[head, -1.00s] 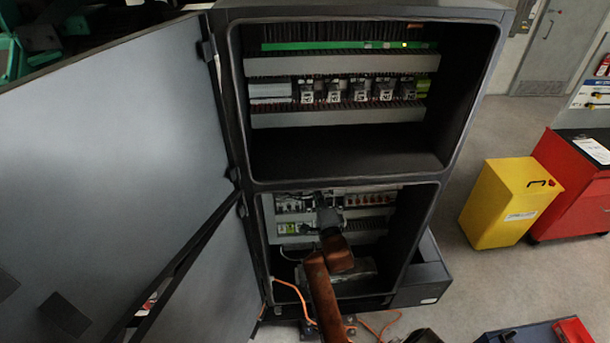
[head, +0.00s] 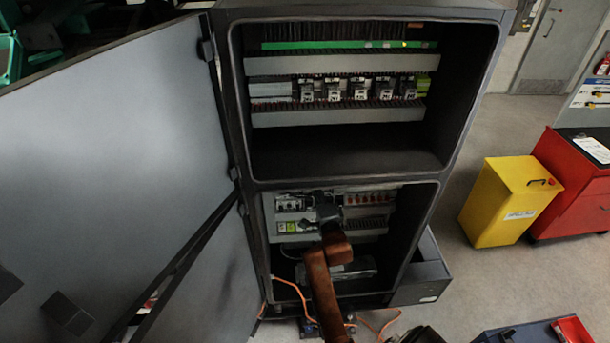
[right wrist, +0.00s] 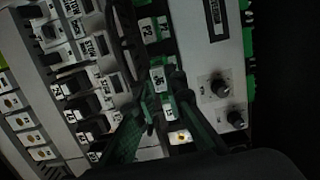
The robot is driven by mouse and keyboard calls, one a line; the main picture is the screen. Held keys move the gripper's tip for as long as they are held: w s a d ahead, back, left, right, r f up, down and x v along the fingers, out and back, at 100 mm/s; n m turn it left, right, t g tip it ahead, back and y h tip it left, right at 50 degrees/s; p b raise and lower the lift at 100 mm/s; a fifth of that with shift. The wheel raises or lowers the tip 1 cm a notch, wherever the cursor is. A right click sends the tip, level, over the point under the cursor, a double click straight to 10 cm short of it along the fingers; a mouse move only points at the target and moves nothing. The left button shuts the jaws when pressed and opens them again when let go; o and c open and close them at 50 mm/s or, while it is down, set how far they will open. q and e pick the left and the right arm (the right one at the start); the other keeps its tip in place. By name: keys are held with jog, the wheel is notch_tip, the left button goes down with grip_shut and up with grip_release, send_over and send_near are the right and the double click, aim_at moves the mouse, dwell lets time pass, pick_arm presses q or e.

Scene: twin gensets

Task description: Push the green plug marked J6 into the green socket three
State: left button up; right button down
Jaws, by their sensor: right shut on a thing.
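My right gripper (head: 328,212) reaches into the lower bay of the open cabinet, with its brown arm coming up from below. In the right wrist view its two dark fingers (right wrist: 162,112) are shut on a small plug with a pale label (right wrist: 158,78) that seems to read J6. The plug lies in front of a column of green connectors with white labels, one reading P2 (right wrist: 146,27). The green of the plug and socket three are mostly hidden by the fingers and shade. I cannot tell whether the plug touches a socket. My left gripper is not in view.
A grey module with two black knobs (right wrist: 219,88) stands right of the connectors, and rows of labelled breakers (right wrist: 75,90) stand left. The cabinet door (head: 120,130) stands open at left. An orange cable (head: 291,285) hangs from the lower bay. A yellow bin (head: 507,205) stands at right.

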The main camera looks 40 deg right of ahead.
jog(key=shift+w+d, duration=0.35)
jog(key=shift+w, duration=0.1)
jog(key=shift+w+d+p, duration=0.3)
jog(key=shift+w+p, duration=0.25)
jog(key=shift+p, duration=0.2)
dwell(2.1)
jog(key=c, duration=1.9)
grip_release()
